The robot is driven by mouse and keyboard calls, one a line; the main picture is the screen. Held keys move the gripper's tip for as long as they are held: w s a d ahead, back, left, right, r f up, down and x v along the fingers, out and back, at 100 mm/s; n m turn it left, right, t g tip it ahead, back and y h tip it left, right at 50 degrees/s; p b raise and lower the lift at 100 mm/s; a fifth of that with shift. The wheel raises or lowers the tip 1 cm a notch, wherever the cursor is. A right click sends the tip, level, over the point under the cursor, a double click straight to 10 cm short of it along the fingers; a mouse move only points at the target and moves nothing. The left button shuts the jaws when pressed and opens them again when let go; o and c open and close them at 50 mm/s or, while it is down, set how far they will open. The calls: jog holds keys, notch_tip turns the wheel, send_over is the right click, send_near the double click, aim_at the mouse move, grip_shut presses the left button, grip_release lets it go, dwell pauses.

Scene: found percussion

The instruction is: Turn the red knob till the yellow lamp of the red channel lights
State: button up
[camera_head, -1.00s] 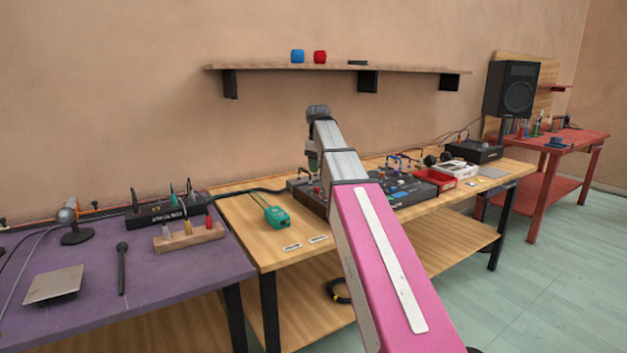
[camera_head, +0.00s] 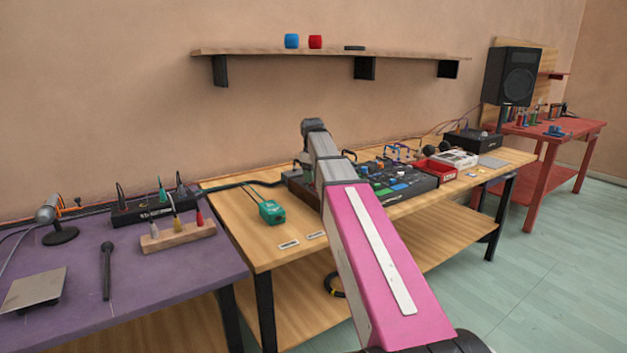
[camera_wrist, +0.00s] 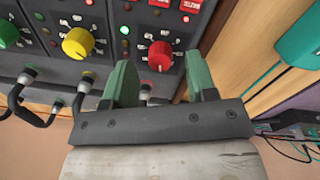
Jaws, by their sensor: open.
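The red knob (camera_wrist: 160,56) with its white pointer line is on a dark mixer panel in the wrist view. My gripper (camera_wrist: 157,66) is open, its two green fingers on either side of the knob with gaps visible; I cannot tell how deep they reach. A small green lamp (camera_wrist: 125,30) glows up and left of the knob. I cannot make out a lit yellow lamp beside the red knob. In the head view the mixer (camera_head: 400,185) stands on the wooden table, partly hidden by my arm, which also hides my gripper.
A yellow knob (camera_wrist: 78,43) sits left of the red one, with black cable plugs (camera_wrist: 82,85) below. A green box (camera_head: 270,211) lies on the table left of the mixer. A red tray (camera_head: 438,169) stands to its right. A shelf (camera_head: 270,52) hangs above.

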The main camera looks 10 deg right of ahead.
jog(key=shift+f, duration=0.9)
jog(key=c, duration=0.9)
jog(key=shift+m, duration=2.9)
jog(key=o, duration=0.9)
